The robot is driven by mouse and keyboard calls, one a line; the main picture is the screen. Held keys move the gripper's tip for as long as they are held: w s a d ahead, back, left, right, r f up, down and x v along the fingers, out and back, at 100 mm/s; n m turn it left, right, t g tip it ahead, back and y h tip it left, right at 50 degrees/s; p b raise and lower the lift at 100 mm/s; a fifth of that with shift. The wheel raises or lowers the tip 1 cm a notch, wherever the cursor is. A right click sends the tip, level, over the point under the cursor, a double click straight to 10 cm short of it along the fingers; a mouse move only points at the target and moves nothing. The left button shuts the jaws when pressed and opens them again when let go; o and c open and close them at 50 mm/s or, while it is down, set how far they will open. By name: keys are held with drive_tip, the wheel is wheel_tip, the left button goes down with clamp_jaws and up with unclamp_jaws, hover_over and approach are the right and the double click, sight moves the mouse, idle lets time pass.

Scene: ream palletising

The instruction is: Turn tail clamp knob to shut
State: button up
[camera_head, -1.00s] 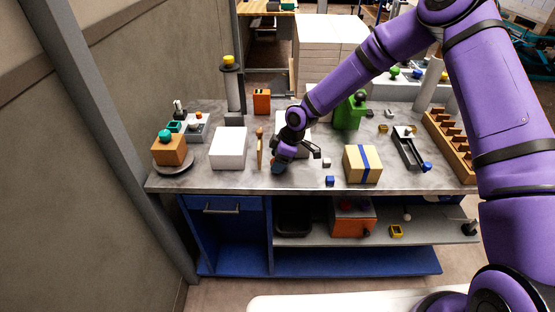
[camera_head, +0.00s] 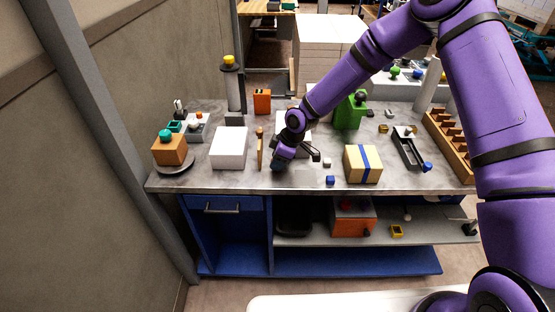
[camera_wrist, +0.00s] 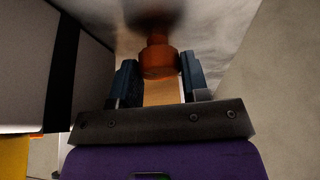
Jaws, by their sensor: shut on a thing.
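My gripper (camera_head: 279,165) is low over the front middle of the grey workbench (camera_head: 215,180). In the wrist view, its two blue fingertips (camera_wrist: 158,80) sit on either side of an orange-red round piece (camera_wrist: 158,62) and are shut on it. A darker, blurred stem rises above this piece, and a pale tan surface shows below it. I cannot tell for certain that this piece is the tail clamp knob; in the head view my gripper hides it. A dark, long clamp-like frame (camera_head: 404,147) with a blue knob (camera_head: 427,167) lies apart at the right.
A white box (camera_head: 229,148) and a thin orange-brown upright piece (camera_head: 260,150) stand left of my gripper. A yellow box with a blue band (camera_head: 362,164) and a small blue cube (camera_head: 330,180) are to the right. A green block (camera_head: 349,112) stands behind.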

drive_tip(key=m, duration=0.2)
drive_tip(key=m+t+h, duration=0.1)
drive_tip(key=m, duration=0.1)
drive_tip(key=shift+s+a+m+t, duration=0.1)
drive_tip(key=shift+m+t, duration=0.2)
drive_tip(key=shift+m, duration=0.1)
drive_tip(key=shift+m+t, duration=0.5)
drive_tip(key=shift+m, duration=0.9)
drive_tip(key=shift+h, duration=0.3)
drive_tip(key=o, duration=0.9)
drive_tip(key=shift+o, duration=0.2)
drive_tip(key=v, duration=1)
drive_tip(key=shift+r, duration=0.4)
